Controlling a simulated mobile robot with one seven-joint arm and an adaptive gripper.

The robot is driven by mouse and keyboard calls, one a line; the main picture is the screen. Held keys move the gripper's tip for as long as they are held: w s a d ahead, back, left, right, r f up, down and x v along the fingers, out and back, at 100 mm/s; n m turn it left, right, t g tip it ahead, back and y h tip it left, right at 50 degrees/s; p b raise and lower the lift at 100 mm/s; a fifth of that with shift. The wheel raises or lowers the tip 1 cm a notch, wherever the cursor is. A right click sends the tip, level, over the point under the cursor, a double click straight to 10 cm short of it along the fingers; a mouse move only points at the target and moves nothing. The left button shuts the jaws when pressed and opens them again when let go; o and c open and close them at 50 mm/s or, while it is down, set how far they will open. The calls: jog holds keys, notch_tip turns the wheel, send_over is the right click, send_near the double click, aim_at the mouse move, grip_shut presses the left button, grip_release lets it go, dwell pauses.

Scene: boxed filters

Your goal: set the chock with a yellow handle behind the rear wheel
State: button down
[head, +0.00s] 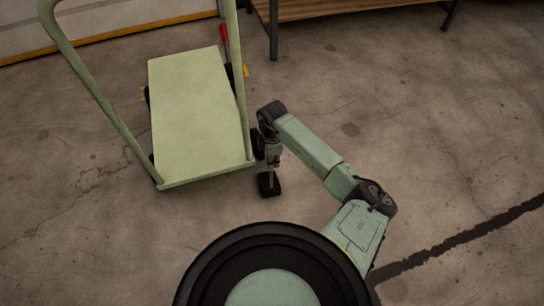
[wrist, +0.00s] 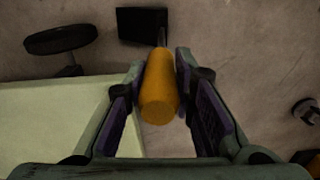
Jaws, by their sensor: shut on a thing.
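My gripper (head: 271,162) is shut on the yellow handle (wrist: 160,88) of a chock. The chock's black block (head: 268,185) hangs below the gripper, close to the cart's near right corner; it shows at the top of the wrist view (wrist: 141,25). Whether the block touches the floor I cannot tell. The pale green cart (head: 195,110) stands to the left of my gripper. A dark cart wheel (head: 257,144) shows beside its near right side, partly hidden by my arm. In the wrist view a black wheel (wrist: 60,38) lies left of the block, apart from it.
A red handle (head: 224,34) stands by the cart's far right corner. A wooden-topped bench (head: 340,8) stands at the back. The concrete floor to the right is mostly clear, with a dark crack.

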jog(key=w+a+b, duration=0.1)
jog(key=w+a, duration=0.1)
jog(key=w, duration=0.4)
jog(key=shift+w+b, duration=0.2)
jog(key=shift+b, duration=0.2)
jog(key=shift+r, duration=0.1)
jog(key=c, duration=1.3)
grip_release()
jog(key=shift+s, duration=0.15)
